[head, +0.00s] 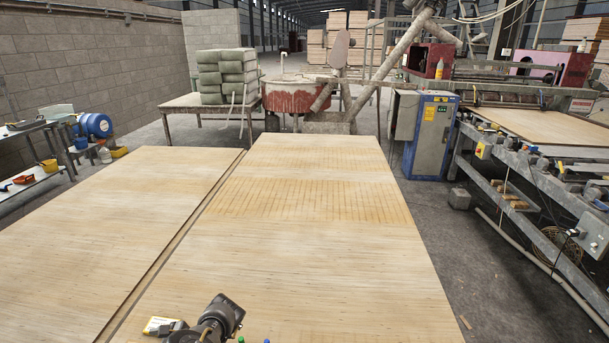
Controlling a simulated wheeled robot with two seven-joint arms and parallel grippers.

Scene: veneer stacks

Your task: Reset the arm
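Part of one of my arms, a dark rounded joint (222,315), shows at the bottom edge, left of centre, over the near end of the veneer. No gripper fingers show, and I cannot tell which arm it is. Two stacks of pale veneer sheets lie side by side in front of me, a left stack (100,215) and a right stack (310,250), with a narrow gap between them. No gripper is seen holding anything.
A blue and grey cabinet (432,135) stands beyond the right stack. A roller machine (540,125) runs along the right. A table with green-grey sacks (226,75) and a red mixing tub (292,97) are behind. A workbench (30,170) is at left. Grey floor (455,240) lies open at right.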

